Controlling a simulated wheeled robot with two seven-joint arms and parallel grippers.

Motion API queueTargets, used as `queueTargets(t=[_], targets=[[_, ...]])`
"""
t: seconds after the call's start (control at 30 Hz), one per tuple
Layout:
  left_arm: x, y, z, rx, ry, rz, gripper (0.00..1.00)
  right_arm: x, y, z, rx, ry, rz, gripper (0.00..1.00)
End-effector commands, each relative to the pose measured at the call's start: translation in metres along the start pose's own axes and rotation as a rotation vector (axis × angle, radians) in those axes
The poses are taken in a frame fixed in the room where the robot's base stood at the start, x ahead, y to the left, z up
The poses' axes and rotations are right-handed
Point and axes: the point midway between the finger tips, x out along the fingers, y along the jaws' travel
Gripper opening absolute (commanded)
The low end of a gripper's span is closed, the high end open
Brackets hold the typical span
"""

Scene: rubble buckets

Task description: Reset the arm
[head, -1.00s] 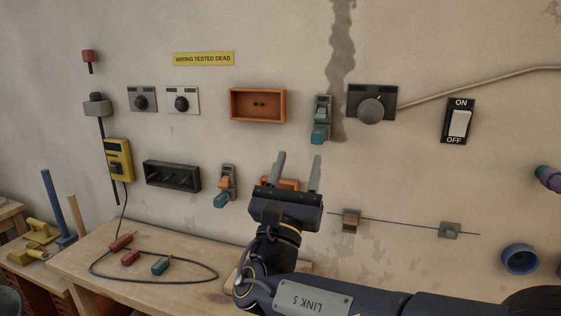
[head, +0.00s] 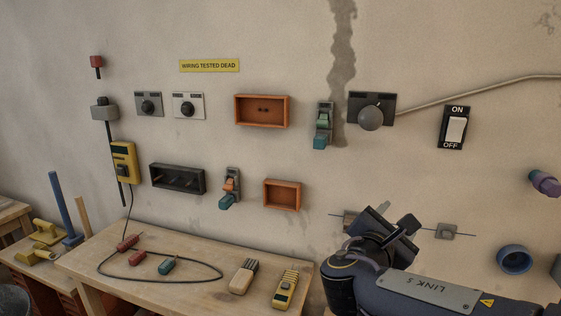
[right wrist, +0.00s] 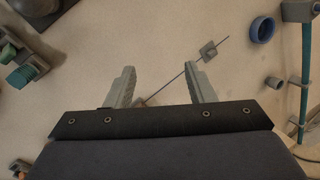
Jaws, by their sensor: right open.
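My right arm comes in from the lower right of the head view. Its gripper (head: 405,225) is in front of the wall, over the blue cable line and its left clip. In the right wrist view the two fingers of this gripper (right wrist: 160,88) stand wide apart with nothing between them. The wall and the thin cable (right wrist: 185,72) show behind them. My left gripper is in neither view.
A wooden bench (head: 205,290) holds red and teal probes (head: 137,258), a brush (head: 243,276) and a yellow meter (head: 286,288). The wall carries orange boxes (head: 262,111), a dark box (head: 177,178), a round knob (head: 370,118) and an on/off switch (head: 455,128).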

Motion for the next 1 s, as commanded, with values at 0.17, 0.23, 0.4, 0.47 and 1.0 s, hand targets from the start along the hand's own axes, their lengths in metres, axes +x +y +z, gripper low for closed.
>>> queueTargets(t=[0.17,0.23,0.4,0.47,1.0], targets=[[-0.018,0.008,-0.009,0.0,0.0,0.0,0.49,0.0,-0.129,-0.011,0.386,0.292,-0.405,0.49],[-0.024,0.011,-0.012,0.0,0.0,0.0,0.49,-0.023,-0.174,-0.022,0.596,0.4,-0.596,0.49],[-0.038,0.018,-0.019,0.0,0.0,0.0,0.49,-0.105,-0.232,-0.045,1.154,0.569,-1.044,0.49],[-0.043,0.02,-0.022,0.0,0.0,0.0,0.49,-0.135,-0.236,-0.05,1.355,0.599,-1.191,0.49],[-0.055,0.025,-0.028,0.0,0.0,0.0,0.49,-0.218,-0.206,-0.055,2.115,0.613,-1.686,0.49]])
